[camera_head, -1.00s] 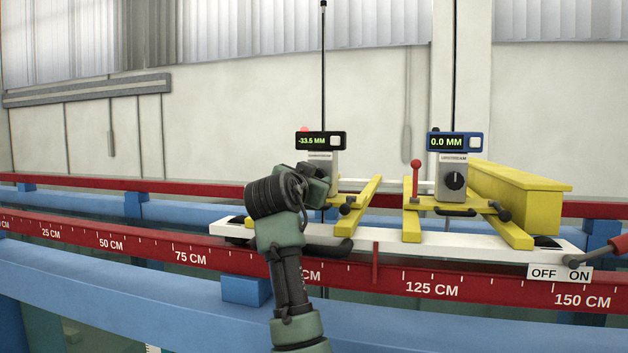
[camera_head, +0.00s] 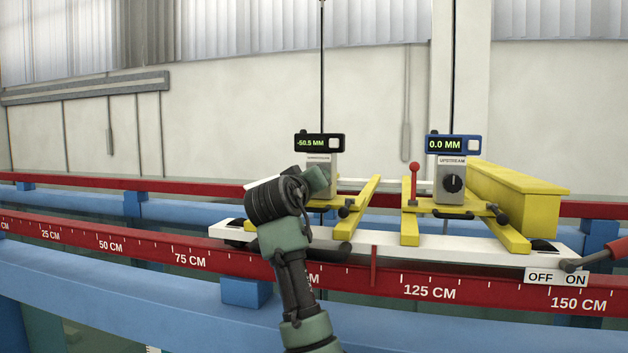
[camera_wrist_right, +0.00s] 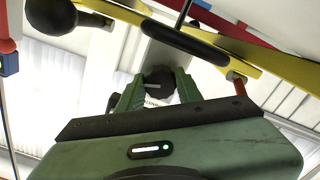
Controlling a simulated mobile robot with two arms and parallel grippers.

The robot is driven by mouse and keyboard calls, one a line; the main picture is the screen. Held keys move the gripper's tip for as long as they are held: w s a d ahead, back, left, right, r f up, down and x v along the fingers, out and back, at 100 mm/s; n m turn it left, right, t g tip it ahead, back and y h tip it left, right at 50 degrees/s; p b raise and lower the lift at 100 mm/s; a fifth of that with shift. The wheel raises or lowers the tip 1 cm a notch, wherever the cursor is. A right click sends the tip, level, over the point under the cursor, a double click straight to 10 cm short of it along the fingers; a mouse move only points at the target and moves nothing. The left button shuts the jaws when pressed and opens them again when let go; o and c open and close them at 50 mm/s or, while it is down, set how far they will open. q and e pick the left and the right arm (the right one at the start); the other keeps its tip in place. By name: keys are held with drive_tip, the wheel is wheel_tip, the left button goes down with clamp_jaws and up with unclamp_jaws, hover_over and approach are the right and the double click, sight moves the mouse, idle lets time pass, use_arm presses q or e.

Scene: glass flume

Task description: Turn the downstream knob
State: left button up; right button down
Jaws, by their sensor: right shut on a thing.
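The downstream gauge (camera_head: 321,165) stands on a yellow carriage at the centre of the head view, its display (camera_head: 319,143) reading -50.5 MM. My right gripper (camera_head: 318,181) is in front of it and hides its knob there. In the right wrist view, the dark downstream knob (camera_wrist_right: 158,84) sits between the green fingers of my right gripper (camera_wrist_right: 157,94), which is shut on it. My left gripper is in neither view.
The upstream gauge (camera_head: 452,178), reading 0.0 MM, stands to the right with its own knob. A red-knobbed lever (camera_head: 414,180) stands between the gauges. A yellow beam (camera_head: 520,195) lies at right. A red rail (camera_head: 120,246) with centimetre marks runs along the front.

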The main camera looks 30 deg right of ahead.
drive_tip(key=shift+r+n, duration=0.35)
drive_tip(key=shift+n, duration=0.55)
drive_tip(key=c, duration=0.9)
unclamp_jaws()
drive_tip(key=shift+c, duration=0.2)
drive_tip(key=shift+w+d+f, duration=0.1)
drive_tip(key=shift+f, duration=0.1)
drive_tip(key=shift+f, duration=0.1)
